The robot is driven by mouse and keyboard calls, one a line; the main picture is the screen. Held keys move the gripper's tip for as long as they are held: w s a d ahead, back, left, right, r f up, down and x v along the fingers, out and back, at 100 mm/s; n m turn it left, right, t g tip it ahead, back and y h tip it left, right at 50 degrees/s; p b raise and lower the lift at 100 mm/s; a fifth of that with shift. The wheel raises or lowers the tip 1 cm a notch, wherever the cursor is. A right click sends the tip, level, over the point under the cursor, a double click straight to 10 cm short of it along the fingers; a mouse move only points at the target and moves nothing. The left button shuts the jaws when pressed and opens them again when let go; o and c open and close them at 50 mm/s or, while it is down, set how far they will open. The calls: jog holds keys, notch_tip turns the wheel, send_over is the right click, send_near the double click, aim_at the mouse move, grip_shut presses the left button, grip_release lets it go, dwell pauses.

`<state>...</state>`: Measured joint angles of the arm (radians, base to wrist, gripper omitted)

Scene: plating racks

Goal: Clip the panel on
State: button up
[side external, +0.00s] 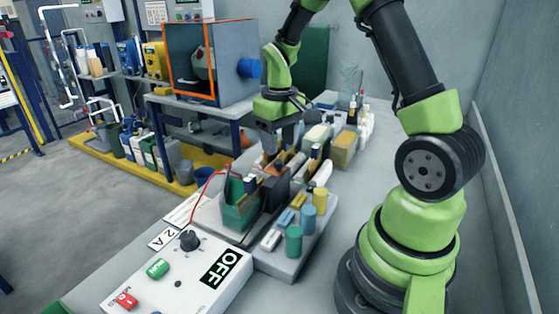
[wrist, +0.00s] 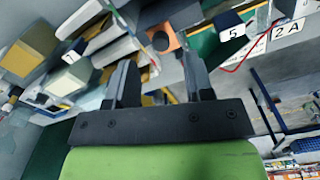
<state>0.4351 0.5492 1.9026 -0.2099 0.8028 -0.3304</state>
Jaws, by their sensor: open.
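My gripper (side external: 272,148) hangs pointing down above the middle of the bench, over a crowded row of upright pieces. In the wrist view its two dark fingers (wrist: 162,75) are spread apart with nothing clearly held between them. A green tank (side external: 238,214) stands on the bench with a red wire running to it; part of it shows in the wrist view (wrist: 204,43), beside a block marked 5 (wrist: 232,33). A dark upright piece (side external: 274,186) stands behind the green tank. I cannot tell which piece is the panel, and the clip is not distinguishable.
A white control box (side external: 180,279) with an OFF display stands at the front. Several coloured cylinders and small blocks sit on a grey tray (side external: 281,265) right of the tank. More blocks and bottles crowd the bench behind. An orange-edged cabinet (side external: 209,60) stands behind left.

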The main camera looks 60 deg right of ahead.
aim_at(280, 162)
notch_tip(280, 162, down, 5)
jog(key=shift+f, duration=0.15)
